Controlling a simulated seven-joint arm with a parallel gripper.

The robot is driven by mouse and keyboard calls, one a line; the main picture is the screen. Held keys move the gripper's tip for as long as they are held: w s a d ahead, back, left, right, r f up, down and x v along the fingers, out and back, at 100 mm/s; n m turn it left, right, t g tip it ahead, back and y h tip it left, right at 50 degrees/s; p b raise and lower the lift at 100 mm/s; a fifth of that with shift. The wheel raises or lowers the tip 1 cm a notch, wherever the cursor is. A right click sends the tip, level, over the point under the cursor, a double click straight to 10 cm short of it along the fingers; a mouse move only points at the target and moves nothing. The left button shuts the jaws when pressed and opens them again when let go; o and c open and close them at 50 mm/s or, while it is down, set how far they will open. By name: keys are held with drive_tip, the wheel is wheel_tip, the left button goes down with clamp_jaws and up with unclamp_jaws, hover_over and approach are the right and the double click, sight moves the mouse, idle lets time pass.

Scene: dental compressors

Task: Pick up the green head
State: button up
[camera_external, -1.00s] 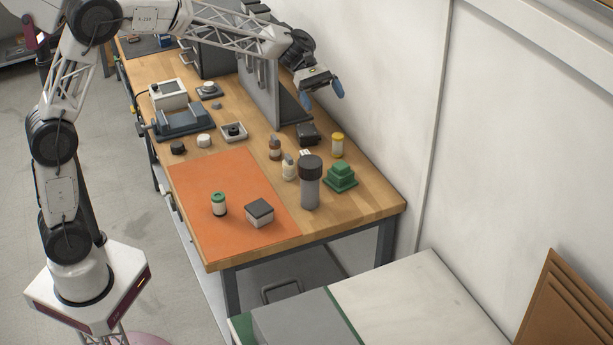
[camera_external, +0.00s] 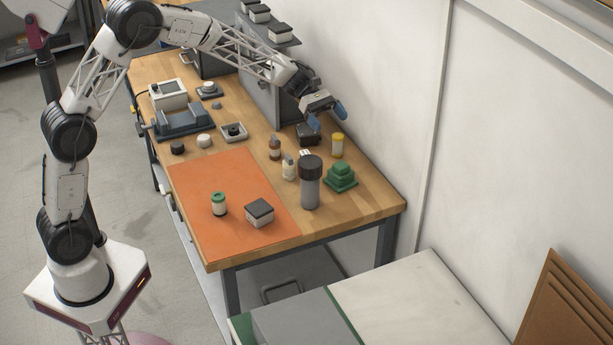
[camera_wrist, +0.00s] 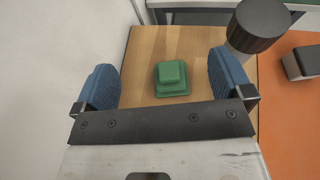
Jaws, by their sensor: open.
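The green head (camera_external: 341,177) is a stepped green block on the wooden table, near its right edge in the external view. In the wrist view the green head (camera_wrist: 171,78) lies beyond and between my blue fingertips. My gripper (camera_external: 327,115) is open and empty, with its blue fingers apart. It is above the table, up and to the left of the green head in the external view. In the wrist view my gripper (camera_wrist: 164,82) does not touch the head.
A tall grey cylinder with a dark cap (camera_external: 310,182) stands just left of the green head. A yellow-capped jar (camera_external: 337,145), small bottles (camera_external: 275,148) and a black box (camera_external: 307,134) are close by. An orange mat (camera_external: 215,235) lies left. A wall borders the table's right.

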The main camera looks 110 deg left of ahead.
approach(342, 171)
drive_tip(key=shift+w+a+f, duration=0.2)
drive_tip(key=shift+w+f, duration=0.05)
drive_tip(key=shift+f, duration=0.35)
drive_tip(key=shift+w+a+f, duration=0.25)
drive_tip(key=shift+w+f, duration=0.05)
drive_tip(key=shift+f, duration=0.35)
drive_tip(key=shift+x, duration=1.25)
drive_tip(key=shift+d, duration=0.1)
drive_tip(key=shift+x, duration=2.6)
drive_tip(key=shift+f, duration=0.15)
drive_tip(key=c, duration=1.4)
